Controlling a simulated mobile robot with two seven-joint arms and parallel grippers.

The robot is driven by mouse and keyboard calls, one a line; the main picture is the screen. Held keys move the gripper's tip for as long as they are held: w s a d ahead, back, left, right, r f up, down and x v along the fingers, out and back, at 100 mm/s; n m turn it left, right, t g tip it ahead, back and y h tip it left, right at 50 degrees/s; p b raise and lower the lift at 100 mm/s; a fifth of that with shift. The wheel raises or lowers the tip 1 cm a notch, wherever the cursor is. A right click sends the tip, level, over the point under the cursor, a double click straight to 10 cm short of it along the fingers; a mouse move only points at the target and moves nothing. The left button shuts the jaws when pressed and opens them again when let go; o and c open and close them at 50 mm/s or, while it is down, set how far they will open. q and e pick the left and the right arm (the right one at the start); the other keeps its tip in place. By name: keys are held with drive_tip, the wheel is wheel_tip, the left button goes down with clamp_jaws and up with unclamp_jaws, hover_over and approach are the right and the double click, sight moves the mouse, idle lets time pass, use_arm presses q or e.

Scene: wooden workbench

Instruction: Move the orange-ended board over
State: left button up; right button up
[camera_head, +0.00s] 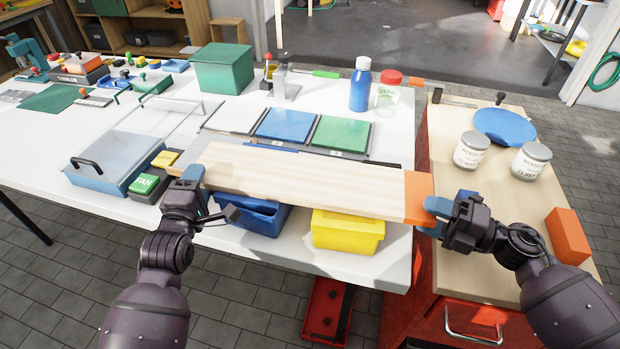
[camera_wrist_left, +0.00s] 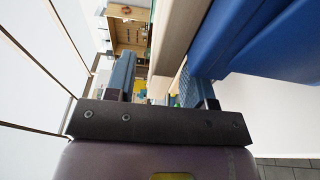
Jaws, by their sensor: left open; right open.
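A long pale wooden board (camera_head: 300,178) with an orange right end (camera_head: 418,196) spans the front of the white table, above a blue bin and a yellow bin. What bears its weight I cannot tell. My left gripper (camera_head: 190,176) is at the board's left end, jaws open. In the left wrist view the board (camera_wrist_left: 174,38) lies between the two fingers of this gripper (camera_wrist_left: 160,88). My right gripper (camera_head: 436,208) is open at the orange end, its fingertips right beside or around it; the exact contact is unclear.
The blue bin (camera_head: 250,216) and yellow bin (camera_head: 347,232) sit under the board. Coloured panels (camera_head: 342,135) lie behind it. A wooden-topped red cabinet (camera_head: 450,265) stands at the right, with two cans (camera_head: 472,150), a blue plate (camera_head: 505,126) and an orange block (camera_head: 568,236).

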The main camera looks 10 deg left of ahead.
use_arm(q)
drive_tip(key=shift+w+a, duration=0.15)
drive_tip(key=shift+w, duration=0.9)
use_arm(e)
drive_tip(key=shift+x, duration=1.1)
use_arm(q)
clamp_jaws()
use_arm(e)
clamp_jaws()
